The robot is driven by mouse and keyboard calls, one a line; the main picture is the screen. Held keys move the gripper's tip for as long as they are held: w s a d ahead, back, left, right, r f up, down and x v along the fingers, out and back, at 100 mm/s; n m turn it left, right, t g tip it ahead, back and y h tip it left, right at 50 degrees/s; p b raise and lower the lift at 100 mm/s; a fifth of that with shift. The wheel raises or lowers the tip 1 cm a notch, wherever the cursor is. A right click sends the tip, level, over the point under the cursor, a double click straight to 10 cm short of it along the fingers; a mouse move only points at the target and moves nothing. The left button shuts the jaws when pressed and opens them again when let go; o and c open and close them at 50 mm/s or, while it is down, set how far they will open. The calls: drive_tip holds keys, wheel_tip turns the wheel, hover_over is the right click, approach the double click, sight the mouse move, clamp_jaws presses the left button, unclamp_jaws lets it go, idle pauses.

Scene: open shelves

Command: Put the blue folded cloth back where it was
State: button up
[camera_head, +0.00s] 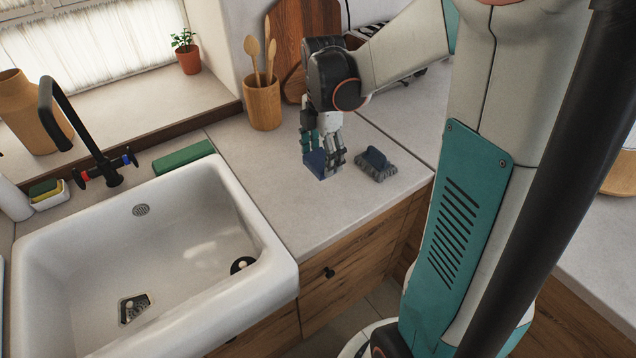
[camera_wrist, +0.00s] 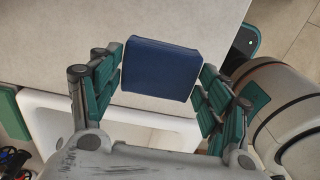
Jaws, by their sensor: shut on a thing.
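The blue folded cloth (camera_head: 319,164) is a small dark-blue padded block between the fingers of my gripper (camera_head: 322,152), at the counter beside the sink. My gripper points down and is shut on it. In the wrist view the cloth (camera_wrist: 161,68) sits between the teal finger pads, with its broad face showing. My gripper (camera_wrist: 160,88) has its pads on the left and right of it. In the head view the fingers cover part of the cloth. I cannot tell whether it touches the counter.
A dark grey scrubbing brush (camera_head: 376,164) lies just right of the cloth. A wooden pot with spoons (camera_head: 262,104) stands behind. Bare counter (camera_head: 265,170) lies between sink and cloth.

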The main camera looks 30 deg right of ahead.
wheel_tip(320, 180, down, 10)
drive_tip(key=b, duration=0.2)
drive_tip(key=shift+r+b, duration=0.1)
drive_tip(key=shift+b, duration=0.3)
drive_tip(key=o, duration=0.9)
drive_tip(key=shift+o, duration=0.2)
drive_tip(key=shift+r, duration=0.1)
wheel_tip(320, 180, up, 12)
drive_tip(key=p, duration=0.4)
